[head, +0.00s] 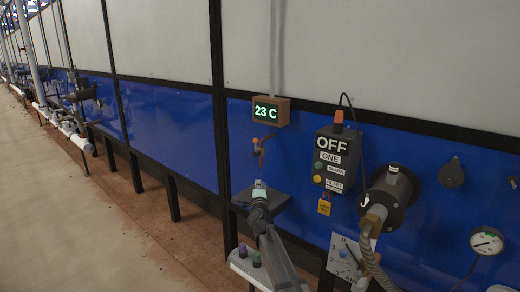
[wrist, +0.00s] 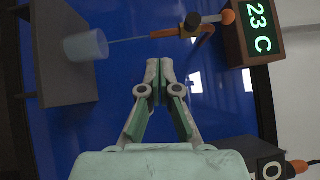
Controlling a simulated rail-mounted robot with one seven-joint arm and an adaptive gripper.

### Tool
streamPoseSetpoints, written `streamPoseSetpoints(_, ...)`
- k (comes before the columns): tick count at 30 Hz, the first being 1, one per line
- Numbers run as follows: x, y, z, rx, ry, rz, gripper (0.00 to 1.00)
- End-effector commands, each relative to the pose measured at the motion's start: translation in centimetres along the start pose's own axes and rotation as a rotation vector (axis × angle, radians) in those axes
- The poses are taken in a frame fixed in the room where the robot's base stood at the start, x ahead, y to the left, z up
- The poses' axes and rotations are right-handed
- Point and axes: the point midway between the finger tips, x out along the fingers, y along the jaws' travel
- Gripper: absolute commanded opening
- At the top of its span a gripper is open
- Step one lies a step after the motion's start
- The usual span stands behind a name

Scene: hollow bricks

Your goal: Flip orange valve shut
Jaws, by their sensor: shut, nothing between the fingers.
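The orange valve (head: 260,146) is on the blue wall panel below the temperature display. In the wrist view the orange valve (wrist: 206,37) is near the top, with a metal stem and an orange lever. A thin pale line, which looks like a stream, runs from it to a light-blue cup (wrist: 86,45). My gripper (wrist: 160,64) has its fingertips together and nothing between them. It points at the blue panel, with the valve above and right of the tips in that view. In the head view my gripper (head: 259,184) is just below the valve and apart from it.
The cup stands on a dark grey shelf (wrist: 55,85) fixed to the panel. The display box (head: 270,111) reads 23 C. A dark control box marked OFF (head: 336,158) is to the right. A round black fitting (head: 389,198) with a hose is further right.

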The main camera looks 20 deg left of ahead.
Motion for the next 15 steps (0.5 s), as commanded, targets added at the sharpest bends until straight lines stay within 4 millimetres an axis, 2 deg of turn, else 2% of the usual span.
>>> streamPoseSetpoints(1,1.2,-2.1,0.1,0.064,0.037,-0.047,0.00)
streamPoseSetpoints(3,1.9,-4.2,-0.3,0.149,0.089,-0.104,0.00)
streamPoseSetpoints(6,2.4,-6.2,-0.9,0.239,0.144,-0.164,0.00)
streamPoseSetpoints(9,2.5,-7.3,-1.4,0.294,0.177,-0.201,0.00)
streamPoseSetpoints(15,2.5,-7.9,-1.8,0.325,0.197,-0.222,0.00)
